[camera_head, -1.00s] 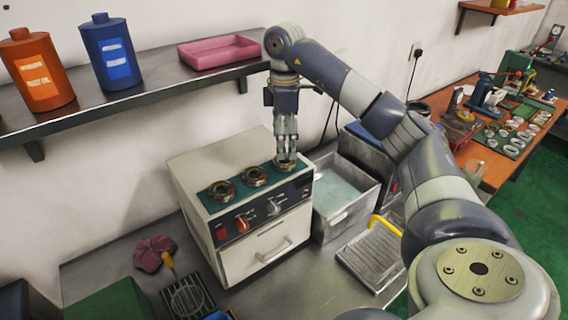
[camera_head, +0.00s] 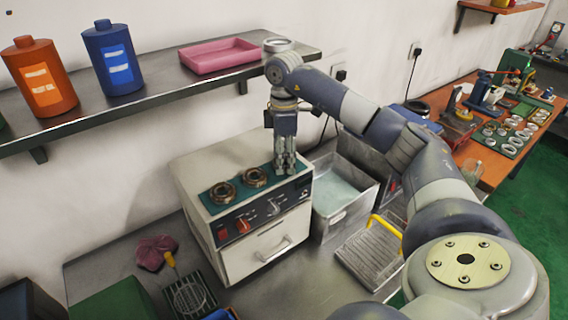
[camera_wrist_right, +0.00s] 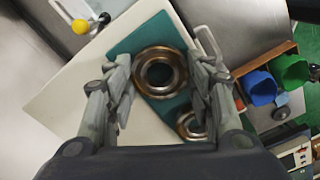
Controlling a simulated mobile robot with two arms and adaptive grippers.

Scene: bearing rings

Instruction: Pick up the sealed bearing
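Bearing rings lie on a teal strip on top of a cream machine (camera_head: 193,172). The head view shows a left ring (camera_head: 222,193) and a middle ring (camera_head: 255,177). My right gripper (camera_head: 286,169) points down over the right end of the strip and hides that spot. In the right wrist view a bronze and steel ring (camera_wrist_right: 137,73) sits between the fingers of the right gripper (camera_wrist_right: 161,88), which are apart on either side. Another ring (camera_wrist_right: 188,126) is partly covered by a finger. I cannot tell which ring is sealed. My left gripper is not in view.
A metal basin (camera_head: 345,205) stands right of the machine, with a drain tray (camera_head: 365,262) in front. A shelf above holds an orange bottle (camera_head: 40,80), a blue bottle (camera_head: 113,60) and a pink tray (camera_head: 219,57). A maroon cloth (camera_head: 152,252) lies at the machine's left.

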